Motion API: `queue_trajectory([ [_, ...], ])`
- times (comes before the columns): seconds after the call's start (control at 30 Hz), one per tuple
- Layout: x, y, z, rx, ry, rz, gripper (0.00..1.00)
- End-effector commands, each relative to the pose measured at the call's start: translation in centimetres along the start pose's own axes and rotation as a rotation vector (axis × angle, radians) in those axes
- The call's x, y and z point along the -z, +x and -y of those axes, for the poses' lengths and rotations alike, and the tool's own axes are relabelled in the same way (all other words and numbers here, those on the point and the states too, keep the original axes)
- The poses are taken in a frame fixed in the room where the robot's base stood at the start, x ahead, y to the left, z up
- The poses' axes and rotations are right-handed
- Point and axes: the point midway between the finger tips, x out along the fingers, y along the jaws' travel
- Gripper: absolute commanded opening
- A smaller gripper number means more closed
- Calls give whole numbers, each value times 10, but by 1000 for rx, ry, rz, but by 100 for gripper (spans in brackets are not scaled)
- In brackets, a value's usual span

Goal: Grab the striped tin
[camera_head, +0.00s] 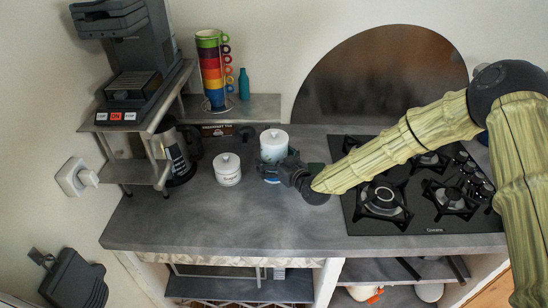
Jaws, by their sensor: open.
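A white lidded canister (273,146) stands on the grey counter at the centre, with pale blue at its lower part. It is the likeliest striped tin, but its pattern is too small to read clearly. My gripper (273,170) is open at its front side, with its fingers close around the lower part. I cannot tell whether the fingers touch it. The gripper hides part of its base. A second white lidded canister (228,170) with dark lettering stands just left, apart from the gripper.
A black gas hob (420,222) lies right, under my arm. A round dark board (380,80) leans on the wall. Left are a coffee machine (130,50) on a shelf, a steel jug (180,155), stacked coloured mugs (211,70) and a teal bottle (244,85). The front-left counter is clear.

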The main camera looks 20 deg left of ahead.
Motion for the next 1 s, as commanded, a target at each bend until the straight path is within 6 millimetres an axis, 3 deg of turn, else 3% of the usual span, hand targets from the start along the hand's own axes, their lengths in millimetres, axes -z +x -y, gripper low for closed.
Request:
queue_trajectory([
  [0.27,-1,2,0,1,0,1,100],
  [0.57,-1,2,0,1,0,1,50],
  [1.0,5,2,0,0,-2,-1,50],
])
